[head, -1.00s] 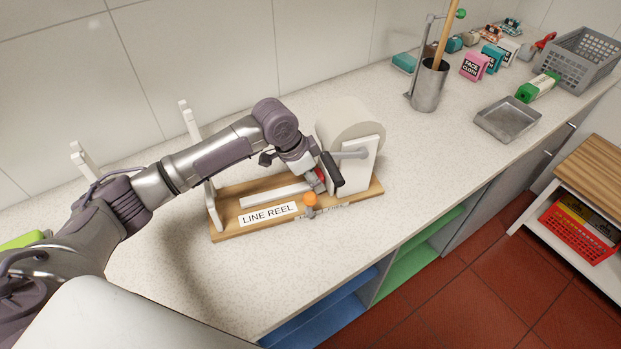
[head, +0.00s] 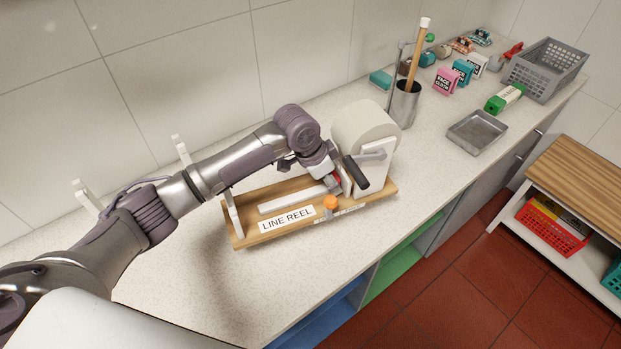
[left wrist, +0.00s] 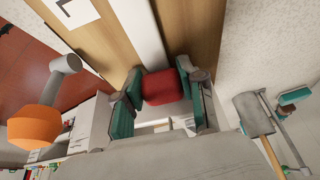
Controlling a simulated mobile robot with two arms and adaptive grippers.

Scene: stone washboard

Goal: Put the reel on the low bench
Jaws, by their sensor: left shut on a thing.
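The reel has a wooden base (head: 350,208) with a "LINE REEL" label, a pale drum (head: 360,125) at its right end, a white upright at the left and an orange knob (head: 330,202). My left gripper (head: 338,180) is shut on a red grip in the middle of the reel. This red grip (left wrist: 162,87) lies between the fingers in the left wrist view. The reel is over the counter; whether its base touches the top is hard to tell. The low bench (head: 575,175) stands at the right, its wooden top bare where visible. My right gripper is not in view.
The speckled counter (head: 420,160) runs along the wall. A metal tray (head: 478,132), a metal canister (head: 403,103) with a wooden stick, a green carton (head: 505,97) and a grey basket (head: 545,70) stand beyond the reel. A red basket (head: 552,226) sits under the bench top.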

